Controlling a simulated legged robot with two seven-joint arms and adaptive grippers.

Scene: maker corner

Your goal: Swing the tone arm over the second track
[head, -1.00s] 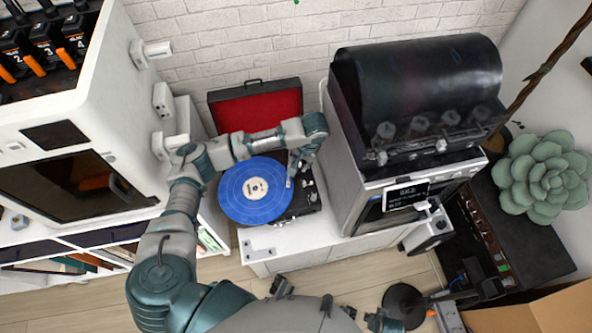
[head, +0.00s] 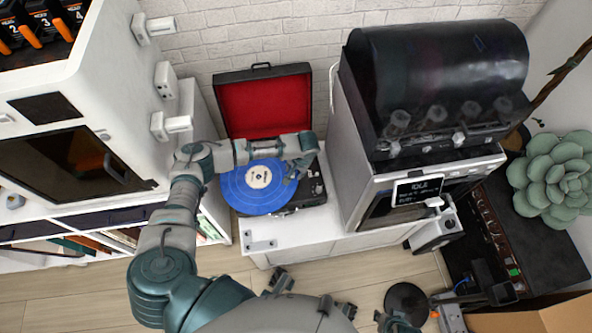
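The record player (head: 318,190) stands on a white cabinet with its red-lined lid (head: 262,105) open at the back. A blue record (head: 240,196) with a pale label lies on it. My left arm reaches across the back of the record from the left. My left gripper (head: 291,172) points down at the record's right side, and its fingers are too small and dark to tell open from shut. The tone arm is not clearly distinguishable, as the gripper and wrist cover that area. My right gripper is not clearly in view; only parts of my body show at the bottom edge.
A large machine with a dark hood (head: 435,85) and a small screen (head: 417,188) stands close on the right. A white cabinet unit (head: 100,75) rises on the left. A green succulent (head: 555,175) is at far right. The cabinet top (head: 300,243) before the player is mostly bare.

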